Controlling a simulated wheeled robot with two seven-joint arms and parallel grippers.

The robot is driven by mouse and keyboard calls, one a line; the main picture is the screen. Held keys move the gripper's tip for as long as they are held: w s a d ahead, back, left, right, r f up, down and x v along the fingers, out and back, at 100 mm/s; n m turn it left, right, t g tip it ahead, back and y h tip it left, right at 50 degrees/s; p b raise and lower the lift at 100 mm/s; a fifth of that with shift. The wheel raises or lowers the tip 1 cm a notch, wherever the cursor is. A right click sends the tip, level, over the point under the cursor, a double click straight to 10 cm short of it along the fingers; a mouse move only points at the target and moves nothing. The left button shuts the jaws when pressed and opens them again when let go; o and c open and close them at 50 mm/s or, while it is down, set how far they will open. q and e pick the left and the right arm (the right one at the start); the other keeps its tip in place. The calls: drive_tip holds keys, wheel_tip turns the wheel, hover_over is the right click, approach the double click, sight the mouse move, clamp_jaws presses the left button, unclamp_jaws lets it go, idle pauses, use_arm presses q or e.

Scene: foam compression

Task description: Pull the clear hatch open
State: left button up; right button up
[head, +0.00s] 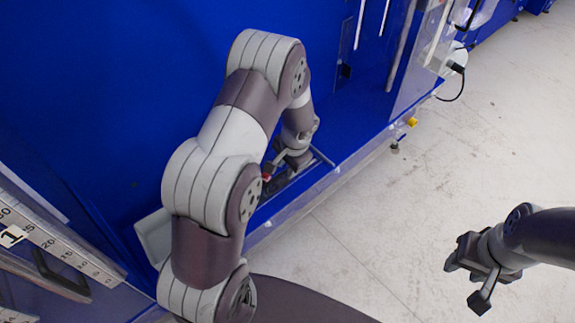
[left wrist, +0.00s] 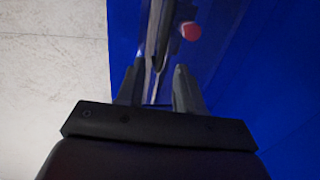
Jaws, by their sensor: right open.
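My left gripper (head: 291,165) is low at the ledge of the blue machine, partly hidden by its own arm. In the left wrist view its two fingers (left wrist: 157,85) stand apart, with a thin grey bar (left wrist: 155,40) running between and beyond them. I cannot tell whether they touch it. A clear panel (left wrist: 215,42), seemingly the hatch, shows beside the bar over blue. A clear strip (head: 285,214) also runs along the ledge's front edge in the head view. My right gripper (head: 470,277) is open and empty above the floor at the right.
The blue machine (head: 90,90) fills the left and back. A red knob (left wrist: 190,31) is close by the left fingers. A ruler-like scale (head: 50,240) and a pale tray (head: 154,236) are at the left. Pale floor (head: 350,240) lies open in front of the machine.

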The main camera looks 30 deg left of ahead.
use_arm(q)
drive_tip(key=shift+s+a+f, duration=0.1)
drive_tip(key=shift+f, duration=0.2)
drive_tip(key=shift+s+a+r, duration=0.1)
drive_tip(key=shift+s, duration=0.25)
drive_tip(key=shift+w, duration=0.15)
clamp_jaws()
idle(0.8)
